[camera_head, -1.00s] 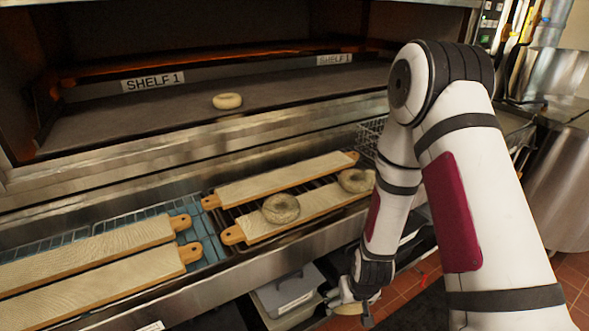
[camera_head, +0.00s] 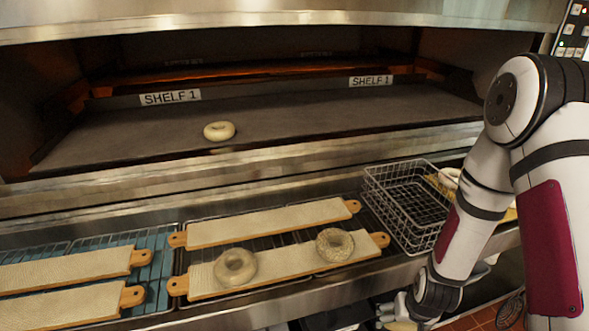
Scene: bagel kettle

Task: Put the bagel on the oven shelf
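One pale bagel (camera_head: 219,131) lies on the dark oven shelf (camera_head: 310,118), near its front edge and left of centre. Two more bagels, one on the left (camera_head: 235,267) and one on the right (camera_head: 335,244), lie on the front cloth-covered board (camera_head: 285,262) below the oven. My gripper (camera_head: 402,312) is low at the bottom edge, below and right of that board. A tan, bagel-like piece (camera_head: 403,326) shows at its fingers, partly cut off by the frame. The fingers look closed on it, though their tips are mostly hidden.
SHELF 1 labels (camera_head: 170,97) mark the shelf's back. An empty board (camera_head: 265,223) lies behind the front one, and more boards (camera_head: 65,270) lie left. A wire basket (camera_head: 405,200) stands right. The oven's metal sill (camera_head: 250,165) runs in front. Most of the shelf is clear.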

